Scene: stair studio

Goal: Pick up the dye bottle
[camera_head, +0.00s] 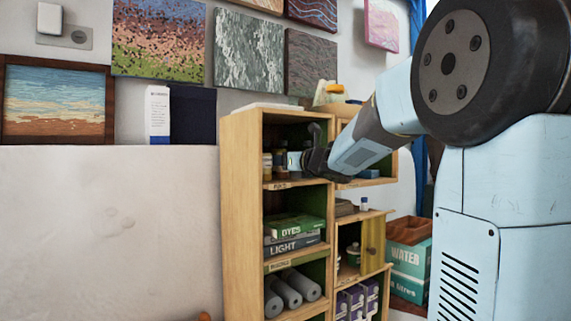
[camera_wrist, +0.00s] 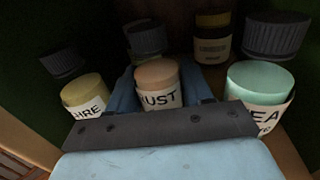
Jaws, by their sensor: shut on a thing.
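The dye bottle labelled RUST (camera_wrist: 158,88) has a peach-coloured top and a white label with dark letters. In the wrist view it sits between the blue fingers of my gripper (camera_wrist: 160,85), which is shut on it. Its lower part is hidden by my gripper's dark bar. In the head view my gripper (camera_head: 312,158) reaches into the upper compartment of the wooden shelf (camera_head: 240,200). The held bottle is hard to make out there. I cannot tell whether it touches the shelf board.
A yellow-topped bottle (camera_wrist: 84,94) stands left of my gripper and a teal-topped bottle (camera_wrist: 262,88) close at right. Dark-capped containers (camera_wrist: 276,36) stand behind. The compartment is tight.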

